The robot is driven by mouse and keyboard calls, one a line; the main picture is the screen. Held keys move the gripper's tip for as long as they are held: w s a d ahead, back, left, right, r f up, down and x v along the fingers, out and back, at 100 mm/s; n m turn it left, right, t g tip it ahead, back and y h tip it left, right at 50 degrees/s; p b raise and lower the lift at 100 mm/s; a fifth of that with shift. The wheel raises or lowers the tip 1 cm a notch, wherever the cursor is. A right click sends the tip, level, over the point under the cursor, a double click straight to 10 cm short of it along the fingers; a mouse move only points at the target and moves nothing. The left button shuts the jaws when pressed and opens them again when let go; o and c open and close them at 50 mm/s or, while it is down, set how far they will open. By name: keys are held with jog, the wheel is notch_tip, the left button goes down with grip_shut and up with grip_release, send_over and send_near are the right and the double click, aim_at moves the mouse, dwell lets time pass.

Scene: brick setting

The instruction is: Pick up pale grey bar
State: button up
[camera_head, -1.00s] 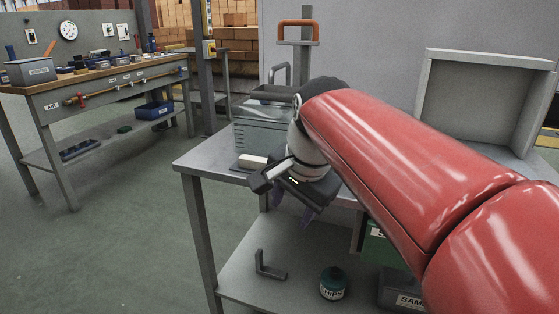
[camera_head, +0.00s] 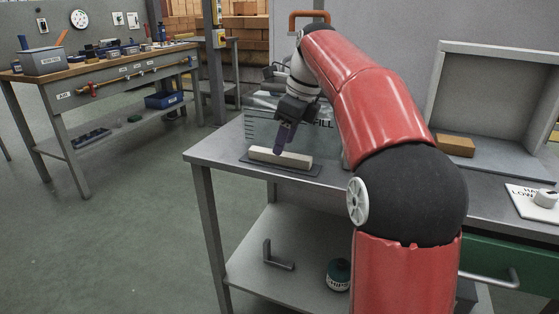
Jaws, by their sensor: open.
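The pale grey bar (camera_head: 281,157) lies flat on a thin dark pad (camera_head: 267,166) near the left end of the grey metal table (camera_head: 219,154).
A translucent bin (camera_head: 261,127) stands right behind the bar and gripper. An orange-brown block (camera_head: 455,146) sits by an open grey box frame (camera_head: 492,100) at right.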

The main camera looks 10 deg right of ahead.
aim_at(280, 158)
jog(key=shift+x, duration=1.5)
jog(key=shift+c, duration=0.5)
grip_shut()
jog(key=shift+r, duration=0.15)
